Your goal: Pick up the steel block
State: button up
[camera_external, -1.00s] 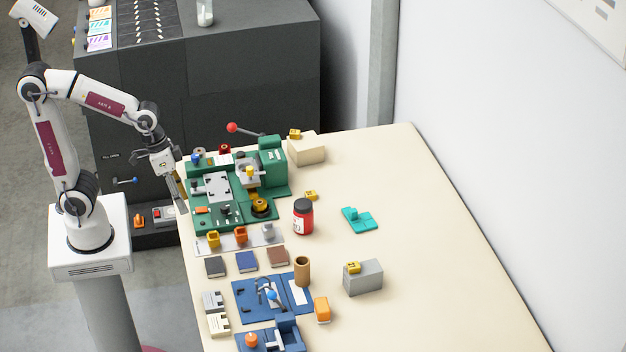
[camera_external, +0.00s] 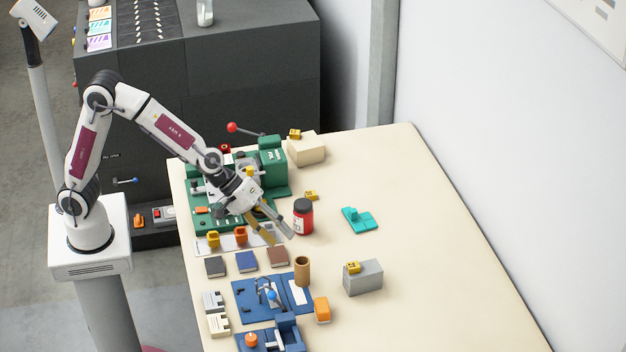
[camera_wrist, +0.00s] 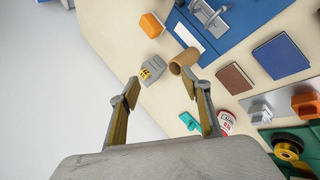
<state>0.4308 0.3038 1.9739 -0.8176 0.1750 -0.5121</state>
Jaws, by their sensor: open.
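The steel block, a grey box (camera_external: 368,279) with a small yellow piece on top, stands on the table right of the brown cylinder. In the wrist view the steel block (camera_wrist: 155,65) shows ahead of the fingertips, near the table edge. My gripper (camera_external: 281,238) is open and empty above the table, left of and farther back than the block, near the red jar. In the wrist view my gripper's (camera_wrist: 164,84) two fingers are spread, with nothing between them.
A red jar (camera_external: 303,220) stands close beside my gripper. The table (camera_external: 450,270) right of the block is clear.

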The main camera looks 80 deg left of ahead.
aim_at(268, 229)
jog(key=w+n, duration=0.1)
jog(key=w, duration=0.1)
jog(key=w+d+f+n+t, duration=0.1)
jog(key=w+n, duration=0.1)
jog(key=w+f+n+y, duration=0.1)
jog(key=w+n, duration=0.1)
jog(key=shift+w+d+f+t, duration=0.1)
jog(key=shift+w+d+t, duration=0.1)
jog(key=shift+d+t, duration=0.2)
jog(key=w+a+f+n+t+y, duration=0.2)
jog(key=w+a+f+n+y, duration=0.5)
jog(key=n, duration=0.8)
jog(key=a+n+g+y, duration=0.1)
jog(key=a+n, duration=0.1)
jog(key=n, duration=0.1)
jog(key=s+a+f+n+g+y, duration=0.1)
jog(key=a+n+y, duration=0.1)
jog(key=n, duration=0.1)
jog(key=s+a+n+y, duration=0.1)
jog(key=a+n+y, duration=0.1)
jog(key=n, duration=0.2)
jog(key=shift+s+f+g, duration=0.25)
jog(key=shift+f+g, duration=0.15)
jog(key=s+a+r+n+g+y, duration=0.4)
jog(key=s+n, duration=0.5)
jog(key=n, duration=0.3)
jog(key=shift+s+a+g+y, duration=0.35)
jog(key=shift+a+g, duration=0.45)
jog(key=shift+a, duration=0.4)
jog(key=shift+f, duration=1.75)
